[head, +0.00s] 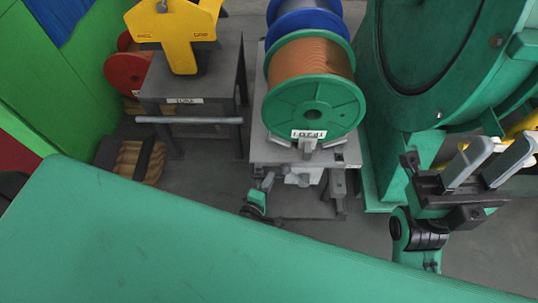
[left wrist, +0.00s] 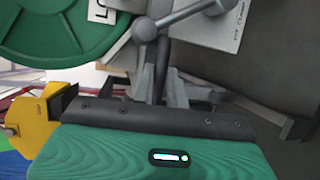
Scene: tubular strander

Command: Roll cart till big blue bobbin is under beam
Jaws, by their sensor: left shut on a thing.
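The big blue bobbin (head: 305,20) sits at the far end of the grey cart (head: 347,153), behind a green-flanged bobbin (head: 313,112) wound with copper wire. My left gripper (head: 268,180) is at the cart's near left corner. In the left wrist view, its fingers (left wrist: 163,88) are shut around a dark upright bar below a grey ball-ended lever (left wrist: 145,30); the exact grip is partly hidden. My right gripper (head: 500,148) is open and empty, right of the cart. I cannot make out an overhead beam in these views.
A large green machine (head: 395,90) stands close along the cart's right side. On the left, a grey table (head: 222,75) carries a yellow yoke (head: 178,30). A narrow floor gap separates table and cart.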

